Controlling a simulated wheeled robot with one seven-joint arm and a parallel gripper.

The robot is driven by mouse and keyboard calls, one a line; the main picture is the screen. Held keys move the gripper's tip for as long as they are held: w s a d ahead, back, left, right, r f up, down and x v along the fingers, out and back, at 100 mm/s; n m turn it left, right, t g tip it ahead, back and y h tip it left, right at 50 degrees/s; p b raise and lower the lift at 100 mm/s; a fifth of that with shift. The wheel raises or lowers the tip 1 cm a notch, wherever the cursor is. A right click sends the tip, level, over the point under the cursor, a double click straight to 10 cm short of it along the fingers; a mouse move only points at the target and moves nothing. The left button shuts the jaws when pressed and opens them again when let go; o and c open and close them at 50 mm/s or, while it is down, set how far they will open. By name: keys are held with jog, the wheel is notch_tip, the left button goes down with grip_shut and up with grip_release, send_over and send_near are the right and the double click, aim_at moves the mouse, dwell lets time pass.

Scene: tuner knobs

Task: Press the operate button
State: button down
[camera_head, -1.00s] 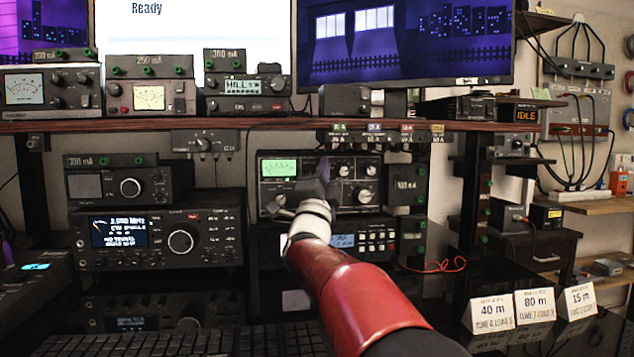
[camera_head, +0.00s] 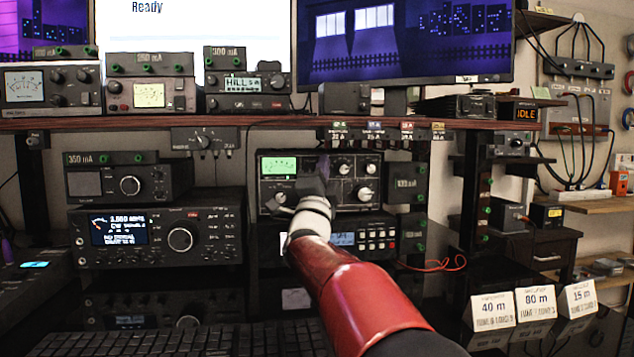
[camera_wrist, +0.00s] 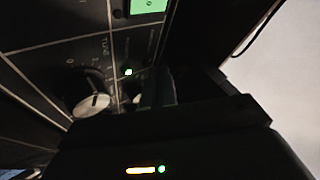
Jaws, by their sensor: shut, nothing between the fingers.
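The tuner (camera_head: 345,169) is a black panel with a lit green meter and several knobs, on the shelf under the long board. My gripper (camera_head: 316,180) is in front of its left-middle part and covers some of the panel. In the wrist view, my gripper (camera_wrist: 160,95) is dark, shut and empty, close to the panel. Beside it show a round knob (camera_wrist: 88,95) marked TUNE, a small lit green light (camera_wrist: 128,72) and a corner of the green meter (camera_wrist: 146,7). I cannot make out the operate button's label, nor whether the fingertips touch anything.
A radio with a lit display (camera_head: 343,239) sits just below the tuner, partly behind my arm. A grey box (camera_head: 406,183) stands close on the tuner's right. The wooden board (camera_head: 250,123) runs above. A larger radio (camera_head: 160,237) is at the left.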

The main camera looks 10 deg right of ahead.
jog(key=shift+s+b, duration=0.35)
jog(key=shift+s+f, duration=0.1)
jog(key=s+b, duration=0.4)
jog(key=s, duration=0.1)
jog(key=shift+s+b, duration=0.4)
